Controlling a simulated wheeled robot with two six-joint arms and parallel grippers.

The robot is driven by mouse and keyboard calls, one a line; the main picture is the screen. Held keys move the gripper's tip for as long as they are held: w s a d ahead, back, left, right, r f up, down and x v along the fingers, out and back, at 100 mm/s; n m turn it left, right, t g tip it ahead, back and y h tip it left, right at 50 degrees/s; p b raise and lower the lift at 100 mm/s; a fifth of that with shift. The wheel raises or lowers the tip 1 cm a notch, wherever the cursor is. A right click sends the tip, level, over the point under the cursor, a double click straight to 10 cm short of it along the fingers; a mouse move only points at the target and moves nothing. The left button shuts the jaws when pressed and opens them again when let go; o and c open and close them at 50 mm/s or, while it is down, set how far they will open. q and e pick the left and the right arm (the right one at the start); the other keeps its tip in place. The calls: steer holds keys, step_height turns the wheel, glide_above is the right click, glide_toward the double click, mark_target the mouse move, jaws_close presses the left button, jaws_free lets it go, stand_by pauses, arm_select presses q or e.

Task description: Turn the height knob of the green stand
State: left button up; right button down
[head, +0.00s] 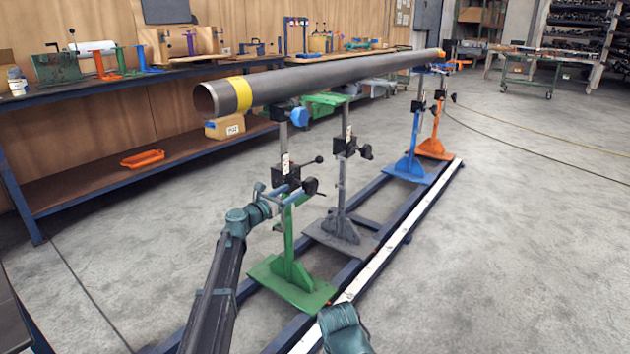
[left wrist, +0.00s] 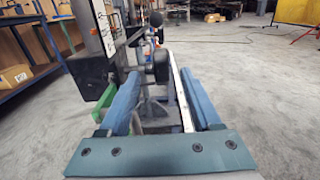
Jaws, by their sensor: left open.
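The green stand (head: 290,268) is the nearest stand under the pipe (head: 330,79), with a dark clamp block on its post. Its black height knob (head: 311,186) sticks out to the right of that block; in the left wrist view the knob (left wrist: 160,66) shows between the far ends of my fingers. My left gripper (head: 288,193) is open at the block's height, its two blue fingers (left wrist: 158,85) reaching toward the knob from either side. Whether they touch it I cannot tell. My right gripper is out of view; only a teal part of my right arm shows at the bottom.
A black ball-ended lever (head: 319,159) sticks out above the knob. The grey stand (head: 341,228) is close behind, with blue (head: 407,167) and orange (head: 436,148) stands farther off. A blue-framed workbench (head: 100,88) runs along the left.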

mark_target(310, 186)
arm_select(q)
steer(key=x, duration=1.3)
steer(key=shift+w+d, duration=0.1)
steer(key=shift+d, duration=0.05)
jaws_close()
